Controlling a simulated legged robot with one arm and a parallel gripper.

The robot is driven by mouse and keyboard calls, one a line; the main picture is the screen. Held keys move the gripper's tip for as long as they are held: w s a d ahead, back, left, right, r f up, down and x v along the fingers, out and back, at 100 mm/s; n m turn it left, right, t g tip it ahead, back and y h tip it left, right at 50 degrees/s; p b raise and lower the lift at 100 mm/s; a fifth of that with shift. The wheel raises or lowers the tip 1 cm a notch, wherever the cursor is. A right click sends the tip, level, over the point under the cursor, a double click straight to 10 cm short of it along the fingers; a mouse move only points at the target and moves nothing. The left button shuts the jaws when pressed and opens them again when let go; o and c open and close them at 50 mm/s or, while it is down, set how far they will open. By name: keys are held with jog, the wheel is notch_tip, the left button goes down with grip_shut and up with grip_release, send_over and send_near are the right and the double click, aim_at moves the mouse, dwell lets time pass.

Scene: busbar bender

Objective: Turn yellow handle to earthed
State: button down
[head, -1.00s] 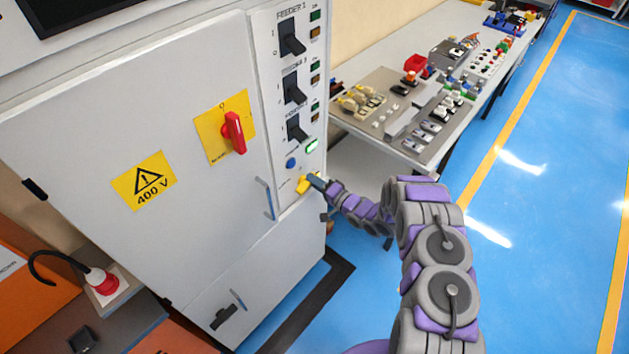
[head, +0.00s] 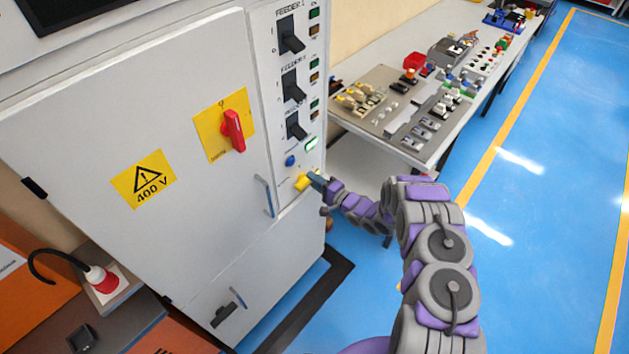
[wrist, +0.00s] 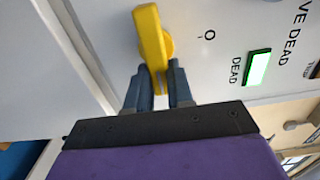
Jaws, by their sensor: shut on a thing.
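The yellow handle (head: 302,182) is on the lower part of the cabinet's narrow right-hand panel, below a blue button (head: 290,160). In the wrist view the yellow handle (wrist: 151,45) is a long bar on a round yellow hub, with an "O" mark on the panel beside it. My gripper (wrist: 158,82) is shut on one end of the bar, a finger on each side. In the head view my gripper (head: 318,180) reaches the handle from the right. The mark for the earthed position cannot be read.
A lit green "DEAD" indicator (wrist: 258,69) is beside the handle. Three black feeder switches, the lowest (head: 296,127), are above it. A metal door handle (head: 264,196) is close on the left. A red rotary switch (head: 233,131) is on the door. A workbench (head: 440,140) stands to the right.

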jog(key=c, duration=1.5)
grip_release()
jog(key=shift+w+d, duration=0.15)
jog(key=o, duration=0.4)
jog(key=shift+w+f, duration=0.15)
jog(key=shift+c, duration=0.2)
jog(key=shift+o, duration=0.7)
jog(key=shift+s, duration=0.2)
jog(key=v, duration=1.7)
jog(key=shift+s, duration=0.1)
